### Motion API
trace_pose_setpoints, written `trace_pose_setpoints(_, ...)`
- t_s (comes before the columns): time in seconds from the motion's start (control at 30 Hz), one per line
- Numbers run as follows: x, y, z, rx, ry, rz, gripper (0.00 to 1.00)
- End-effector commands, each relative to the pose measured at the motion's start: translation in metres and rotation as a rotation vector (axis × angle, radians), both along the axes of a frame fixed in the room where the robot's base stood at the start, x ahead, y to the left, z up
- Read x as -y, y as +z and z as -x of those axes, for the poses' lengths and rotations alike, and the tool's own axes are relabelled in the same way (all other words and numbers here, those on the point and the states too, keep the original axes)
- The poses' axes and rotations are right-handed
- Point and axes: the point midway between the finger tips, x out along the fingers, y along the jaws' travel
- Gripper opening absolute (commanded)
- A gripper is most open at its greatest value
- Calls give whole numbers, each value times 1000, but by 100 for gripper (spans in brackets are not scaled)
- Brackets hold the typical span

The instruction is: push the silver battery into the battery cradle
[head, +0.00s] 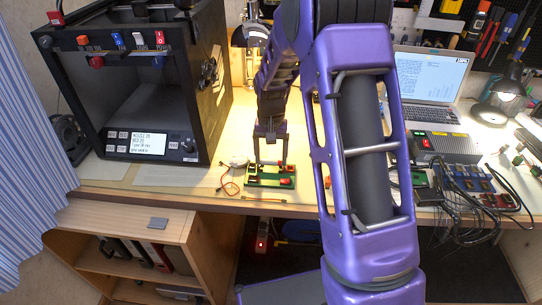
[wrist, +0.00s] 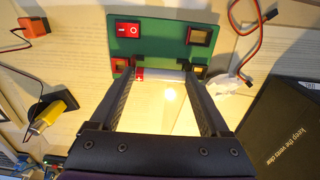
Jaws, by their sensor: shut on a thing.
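The silver battery (wrist: 172,74), with a red end marked plus at its left, lies crosswise between the fingertips of my gripper (wrist: 162,79) in the wrist view. My gripper is shut on it, one finger at each end. The battery cradle (wrist: 202,63) shows as black and brass end pieces along the near edge of a green board (wrist: 158,42). The battery is lined up between these end pieces; I cannot tell whether it is seated. In the head view my gripper (head: 270,160) points down over the green board (head: 262,183), and the battery is not clear there.
The board carries a red rocker switch (wrist: 128,30) and a black-framed part (wrist: 200,36). Red and dark wires (wrist: 262,45) lie beside it. A black 3D printer (head: 140,90) stands left, a laptop (head: 430,75) right. The bench's front edge is close to the board.

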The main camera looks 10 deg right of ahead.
Motion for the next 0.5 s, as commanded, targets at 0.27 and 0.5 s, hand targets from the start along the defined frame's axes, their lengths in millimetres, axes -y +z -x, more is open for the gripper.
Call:
trace_pose_setpoints(0.27, 0, -5, 0, 0, 0, 0, 85)
trace_pose_setpoints(0.5, 0, -5, 0, 0, 0, 0, 100)
